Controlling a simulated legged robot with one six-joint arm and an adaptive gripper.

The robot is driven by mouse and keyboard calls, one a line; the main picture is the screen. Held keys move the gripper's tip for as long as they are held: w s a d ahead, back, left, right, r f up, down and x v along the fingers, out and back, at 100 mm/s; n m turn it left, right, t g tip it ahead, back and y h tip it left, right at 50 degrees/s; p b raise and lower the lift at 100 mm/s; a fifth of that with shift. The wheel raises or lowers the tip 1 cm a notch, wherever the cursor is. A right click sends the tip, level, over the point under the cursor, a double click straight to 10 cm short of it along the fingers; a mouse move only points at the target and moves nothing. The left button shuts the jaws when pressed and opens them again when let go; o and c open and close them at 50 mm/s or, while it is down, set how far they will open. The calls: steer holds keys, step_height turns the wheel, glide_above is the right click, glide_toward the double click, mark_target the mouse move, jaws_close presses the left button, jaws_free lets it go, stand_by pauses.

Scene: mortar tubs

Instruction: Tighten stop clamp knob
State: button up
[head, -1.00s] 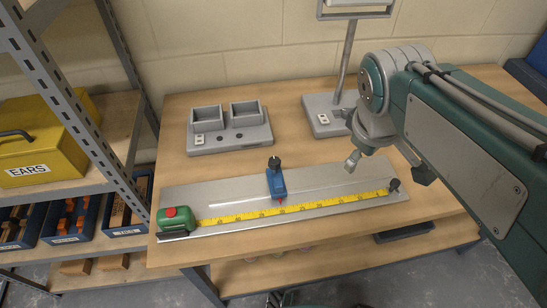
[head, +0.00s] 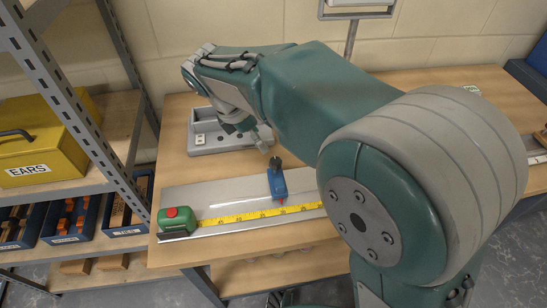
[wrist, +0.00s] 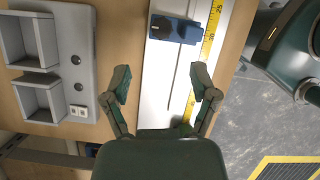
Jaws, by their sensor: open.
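The blue stop clamp (head: 278,184) sits on the metal plate (head: 205,197) beside the yellow tape (head: 245,216). Its black knob (head: 275,162) stands at its far end. In the wrist view the blue clamp (wrist: 182,31) and dark knob (wrist: 160,27) lie beyond my fingertips. My gripper (wrist: 163,84) is open, with nothing between its fingers but a view of the plate. In the head view my gripper (head: 262,141) is small, above the table just behind and left of the knob. My arm covers the right part of the plate and tape.
A green tape case (head: 176,221) with a red button sits at the plate's left end. A grey tray (head: 207,140) with bins stands behind, partly hidden by my arm. A shelf post (head: 85,110) rises at the left.

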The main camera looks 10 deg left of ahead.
mark_target(275, 160)
steer(key=x, duration=0.9)
steer(key=shift+f, duration=0.2)
jaws_close()
